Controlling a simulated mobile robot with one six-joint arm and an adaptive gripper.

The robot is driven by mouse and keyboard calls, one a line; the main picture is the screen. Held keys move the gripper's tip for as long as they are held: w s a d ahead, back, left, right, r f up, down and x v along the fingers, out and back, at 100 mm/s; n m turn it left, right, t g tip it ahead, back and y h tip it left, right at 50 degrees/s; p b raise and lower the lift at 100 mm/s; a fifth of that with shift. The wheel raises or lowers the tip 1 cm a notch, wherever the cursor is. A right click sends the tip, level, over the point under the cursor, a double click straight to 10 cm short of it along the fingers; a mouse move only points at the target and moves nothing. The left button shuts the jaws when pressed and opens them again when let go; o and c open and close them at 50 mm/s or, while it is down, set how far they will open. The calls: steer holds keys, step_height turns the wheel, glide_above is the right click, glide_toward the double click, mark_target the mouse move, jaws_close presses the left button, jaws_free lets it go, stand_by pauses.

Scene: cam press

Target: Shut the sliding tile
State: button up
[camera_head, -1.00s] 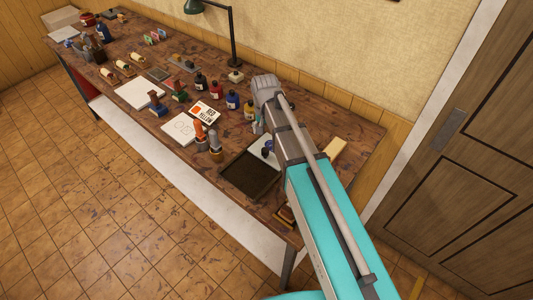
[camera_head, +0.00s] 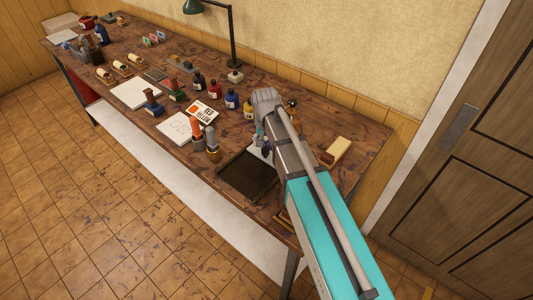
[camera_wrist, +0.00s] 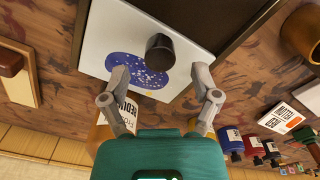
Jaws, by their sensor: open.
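The sliding tile (camera_wrist: 105,42) is a flat white plate with a blue speckled patch and a dark round knob (camera_wrist: 160,52). It lies at one end of the dark open tray (camera_wrist: 235,22) in the wrist view. In the head view my arm hides most of the tile, and the tray (camera_head: 238,178) shows a wide dark opening. My gripper (camera_wrist: 160,76) is open over the tile, its fingertips apart on either side of the knob's line. The knob appears just beyond the fingertips; I cannot tell whether they touch anything.
A bottle with a printed label (camera_wrist: 127,112) stands under my gripper. A pale block (camera_head: 336,151) lies right of my arm. Orange and grey handled tools (camera_head: 205,140) stand left of the tray. Several ink bottles (camera_head: 232,99) line the back, near a lamp (camera_head: 232,40).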

mark_target(266, 149)
steer(key=shift+f+b, duration=1.3)
steer(key=shift+f, duration=0.3)
jaws_close()
